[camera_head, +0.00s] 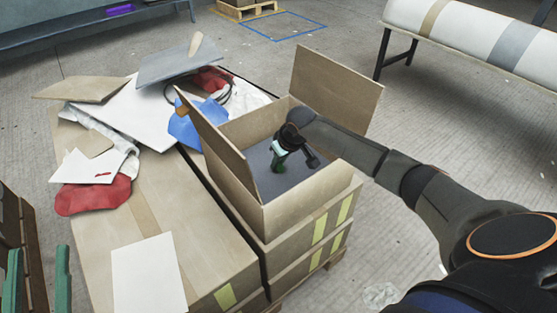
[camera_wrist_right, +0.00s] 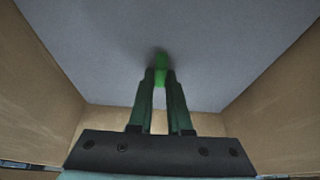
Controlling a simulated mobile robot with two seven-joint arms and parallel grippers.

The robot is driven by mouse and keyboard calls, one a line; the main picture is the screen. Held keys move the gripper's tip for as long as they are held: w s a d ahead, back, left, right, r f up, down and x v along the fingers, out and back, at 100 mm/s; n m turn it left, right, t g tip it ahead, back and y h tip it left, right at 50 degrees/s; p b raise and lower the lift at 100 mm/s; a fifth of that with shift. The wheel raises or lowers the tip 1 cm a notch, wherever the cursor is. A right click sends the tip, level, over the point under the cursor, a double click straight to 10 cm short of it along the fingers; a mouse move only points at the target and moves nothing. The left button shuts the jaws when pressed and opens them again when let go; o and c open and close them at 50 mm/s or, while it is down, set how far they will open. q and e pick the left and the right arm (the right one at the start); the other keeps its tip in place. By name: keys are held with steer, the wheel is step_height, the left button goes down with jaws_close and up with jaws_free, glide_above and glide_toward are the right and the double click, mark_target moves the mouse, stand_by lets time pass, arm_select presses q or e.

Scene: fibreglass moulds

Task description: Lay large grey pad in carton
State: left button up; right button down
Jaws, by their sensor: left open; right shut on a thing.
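The open carton (camera_head: 285,205) stands on stacked boxes in the middle of the head view, two flaps raised. The large grey pad (camera_head: 262,172) is inside it, low between the walls, and looks about flat. It fills much of the right wrist view (camera_wrist_right: 220,40). My right gripper (camera_head: 280,166) reaches down into the carton and is shut on the pad. In the right wrist view its fingertips (camera_wrist_right: 160,72) meet at a bright green spot on the grey surface. Whether the pad touches the carton floor is hidden. My left gripper (camera_head: 38,272) is open and empty at the lower left.
Left of the carton, a long box (camera_head: 160,205) bears a pile of sheets, red and blue cloths and a grey board (camera_head: 170,63). A white sheet (camera_head: 148,275) lies at its front. A roll on a stand (camera_head: 475,38) is at the upper right. Floor on the right is mostly clear.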

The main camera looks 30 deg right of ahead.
arm_select(q)
steer(key=shift+w+f, duration=0.1)
steer(key=shift+f, duration=0.05)
arm_select(e)
steer(key=shift+f, duration=0.2)
steer(key=shift+f, duration=0.2)
steer(key=c, duration=0.8)
jaws_free()
steer(key=shift+c, duration=0.2)
arm_select(q)
steer(key=shift+w+f+n+y, duration=0.2)
steer(key=shift+f+n+y, duration=0.1)
steer(key=shift+f+y, duration=0.2)
